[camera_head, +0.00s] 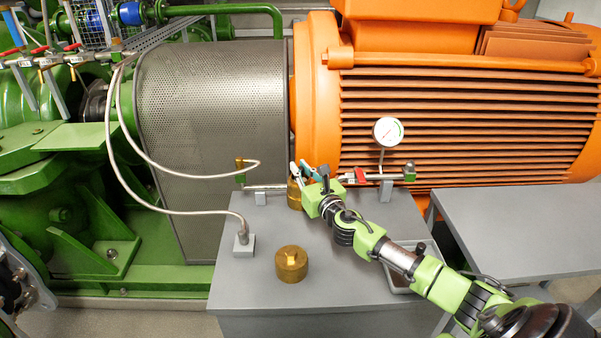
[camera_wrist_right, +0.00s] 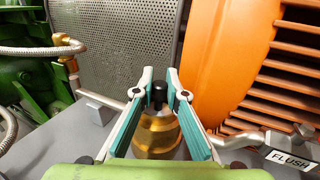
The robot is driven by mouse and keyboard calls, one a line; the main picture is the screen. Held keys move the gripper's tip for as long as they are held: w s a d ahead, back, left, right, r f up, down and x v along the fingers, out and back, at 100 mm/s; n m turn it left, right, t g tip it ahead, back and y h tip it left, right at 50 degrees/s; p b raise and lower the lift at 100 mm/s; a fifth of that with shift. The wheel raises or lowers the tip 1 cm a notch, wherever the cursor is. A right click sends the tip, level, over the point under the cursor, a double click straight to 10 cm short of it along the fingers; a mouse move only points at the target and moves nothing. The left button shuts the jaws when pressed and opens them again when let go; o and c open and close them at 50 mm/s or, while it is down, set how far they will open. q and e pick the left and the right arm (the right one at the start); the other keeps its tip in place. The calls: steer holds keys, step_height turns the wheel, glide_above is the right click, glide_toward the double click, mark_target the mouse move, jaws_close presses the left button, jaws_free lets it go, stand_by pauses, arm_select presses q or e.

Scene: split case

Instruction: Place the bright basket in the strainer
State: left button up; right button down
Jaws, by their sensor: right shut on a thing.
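My right gripper (camera_head: 309,172) is over the brass strainer body (camera_head: 293,194) at the back of the grey stand. In the right wrist view its fingers (camera_wrist_right: 160,92) are shut on a small piece with a black knob (camera_wrist_right: 159,91) and a paler part below, which looks like the basket. The piece is at the mouth of the brass body (camera_wrist_right: 158,135); the fingers hide its sides, and I cannot tell how deep it sits. A brass cap (camera_head: 291,264) stands apart on the stand, nearer the front. My left gripper is out of view.
A pressure gauge (camera_head: 388,132) and a pipe with a red-handled valve stand right of the strainer. A hose (camera_head: 180,212) loops at the left. A shallow tray (camera_head: 397,290) lies partly under my right arm. The stand's front is mostly clear.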

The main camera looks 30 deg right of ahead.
steer(key=shift+f, duration=0.15)
steer(key=c, duration=2)
jaws_free()
steer(key=shift+c, duration=0.2)
steer(key=s+a, duration=0.2)
steer(key=s, duration=1)
steer(key=shift+r+b, duration=0.2)
steer(key=shift+b, duration=0.1)
steer(key=shift+w, duration=0.1)
